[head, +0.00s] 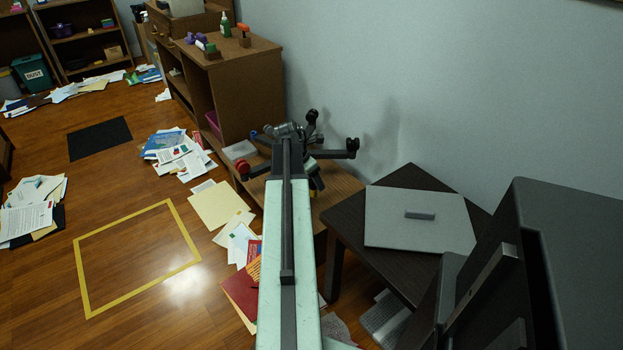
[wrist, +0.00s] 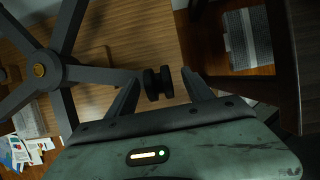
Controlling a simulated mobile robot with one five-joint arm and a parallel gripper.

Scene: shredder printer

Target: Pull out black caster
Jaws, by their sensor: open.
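An upturned star-shaped chair base (wrist: 62,72) with dark legs and a brass-coloured hub centre lies over a wooden surface at the left of the wrist view. A black caster (wrist: 158,84) with twin wheels shows between the fingers of my gripper (wrist: 161,76). The fingers are apart, one on each side, with gaps to the wheels. In the head view, black casters stick out at the right (head: 352,147) and top (head: 311,117) of the base, and a red caster (head: 242,168) at the left. My arm hides the base's middle and my gripper there.
The base is on a low wooden table (head: 342,187) against the wall. A dark side table (head: 390,270) with a grey panel (head: 420,218) stands at the right. A brown shelf unit (head: 235,90) is behind. Papers (head: 215,205) litter the floor; the yellow-taped square (head: 140,258) is clear.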

